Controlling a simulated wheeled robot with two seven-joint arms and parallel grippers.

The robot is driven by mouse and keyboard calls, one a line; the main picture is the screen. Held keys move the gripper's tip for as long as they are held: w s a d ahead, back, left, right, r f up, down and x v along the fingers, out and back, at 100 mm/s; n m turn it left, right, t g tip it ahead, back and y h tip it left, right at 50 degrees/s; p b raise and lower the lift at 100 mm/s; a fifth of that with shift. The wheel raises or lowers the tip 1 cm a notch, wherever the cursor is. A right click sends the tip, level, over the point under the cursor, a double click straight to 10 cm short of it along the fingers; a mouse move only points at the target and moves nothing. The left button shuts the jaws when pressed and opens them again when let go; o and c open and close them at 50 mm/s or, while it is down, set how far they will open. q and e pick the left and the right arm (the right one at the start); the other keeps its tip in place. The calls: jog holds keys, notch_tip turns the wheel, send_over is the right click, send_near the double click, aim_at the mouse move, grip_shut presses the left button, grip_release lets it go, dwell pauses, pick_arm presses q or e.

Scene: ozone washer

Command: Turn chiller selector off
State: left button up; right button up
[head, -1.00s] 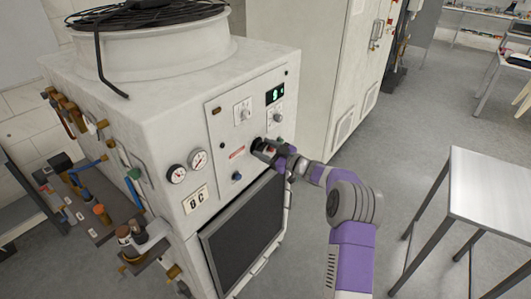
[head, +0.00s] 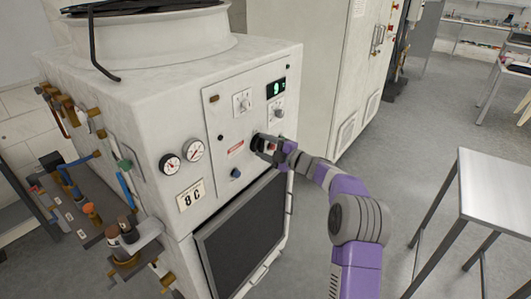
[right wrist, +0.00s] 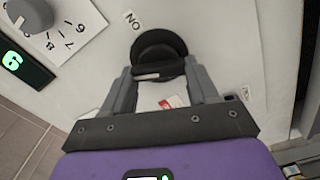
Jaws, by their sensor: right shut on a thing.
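The chiller is the white cabinet (head: 150,105) at the left of the head view. Its selector is a round black knob (head: 256,140) low on the front control panel, mostly hidden behind my gripper. In the right wrist view the black selector knob (right wrist: 158,47) shows large, with an upside-down "ON" label (right wrist: 132,21) beside it. My right gripper (head: 267,147) is at the panel. In the right wrist view its fingers (right wrist: 160,72) are closed on the two sides of the knob. My left gripper is not in view.
A lit green display (head: 276,88) and a grey dial (head: 278,113) sit above the selector. A dark grille (head: 243,232) is below. A metal table (head: 498,185) stands at right, with open floor between.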

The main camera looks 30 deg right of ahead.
jog(key=shift+f+n+b, duration=0.2)
jog(key=shift+n+b, duration=1.2)
jog(key=shift+n, duration=0.7)
jog(key=o, duration=1.1)
jog(key=shift+c, duration=0.2)
jog(key=shift+r, duration=0.1)
jog(key=shift+s, duration=0.15)
jog(key=p+v, duration=0.1)
jog(key=v, duration=0.6)
jog(key=shift+s, duration=0.15)
jog(key=shift+d, duration=0.1)
